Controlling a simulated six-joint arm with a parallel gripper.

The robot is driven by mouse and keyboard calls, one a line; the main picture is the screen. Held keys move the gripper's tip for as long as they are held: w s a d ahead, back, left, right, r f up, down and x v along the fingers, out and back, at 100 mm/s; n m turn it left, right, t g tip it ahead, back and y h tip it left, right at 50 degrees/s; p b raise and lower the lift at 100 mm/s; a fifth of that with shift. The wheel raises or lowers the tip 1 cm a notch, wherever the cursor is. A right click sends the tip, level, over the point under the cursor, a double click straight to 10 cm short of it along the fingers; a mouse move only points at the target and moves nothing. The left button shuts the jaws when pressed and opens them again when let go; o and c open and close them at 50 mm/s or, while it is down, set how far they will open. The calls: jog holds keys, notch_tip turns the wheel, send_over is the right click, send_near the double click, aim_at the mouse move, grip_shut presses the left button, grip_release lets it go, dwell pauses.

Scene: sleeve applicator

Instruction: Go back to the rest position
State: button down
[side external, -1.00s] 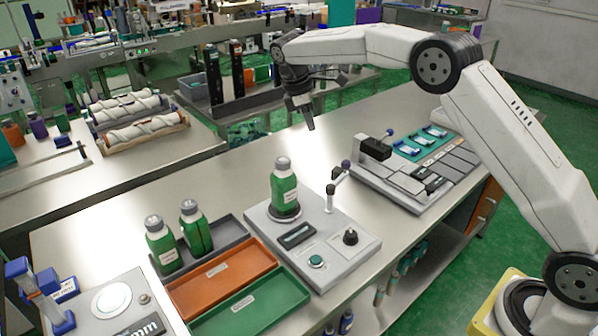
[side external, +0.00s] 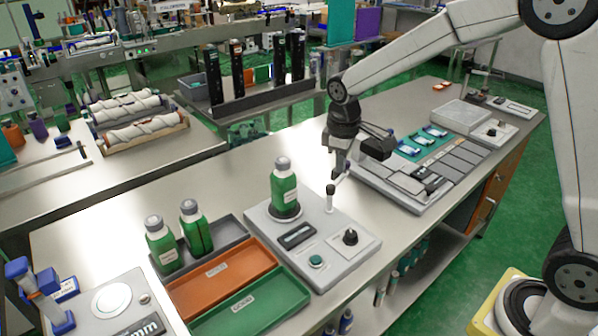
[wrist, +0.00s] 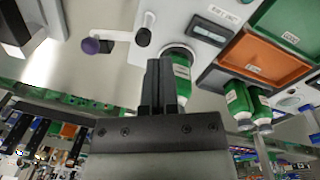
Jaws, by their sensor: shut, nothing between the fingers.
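My gripper (side external: 339,172) hangs over the bench, pointing down, in front of or near the lever (side external: 330,196) in the side view; its height above the bench is hard to tell. In the wrist view my gripper's fingers (wrist: 160,82) are together with nothing between them. A green bottle with a grey cap (side external: 284,188) stands upright on the grey applicator station (side external: 330,258). The fingers overlap this bottle's edge in the wrist view (wrist: 182,68), with no clear contact. The lever's purple knob shows in the wrist view (wrist: 91,46) and is hidden in the side view.
Two green bottles (side external: 195,228) stand in a grey tray (side external: 232,232). An orange tray (side external: 222,280) and a green tray (side external: 258,303) lie empty in front. A grey station with a teal panel (side external: 420,140) stands to the right. Bare bench lies behind the applicator.

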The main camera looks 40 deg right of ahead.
jog(key=s+f+m+t, duration=0.1)
jog(key=s+f+m, duration=0.1)
jog(key=s, duration=0.6)
jog(key=s+a+f+m+t+y, duration=0.1)
jog(key=s+f+m, duration=0.1)
jog(key=s, duration=0.6)
jog(key=shift+s+f+m, duration=0.15)
jog(key=shift+f+m, duration=0.25)
jog(key=shift+m, duration=0.2)
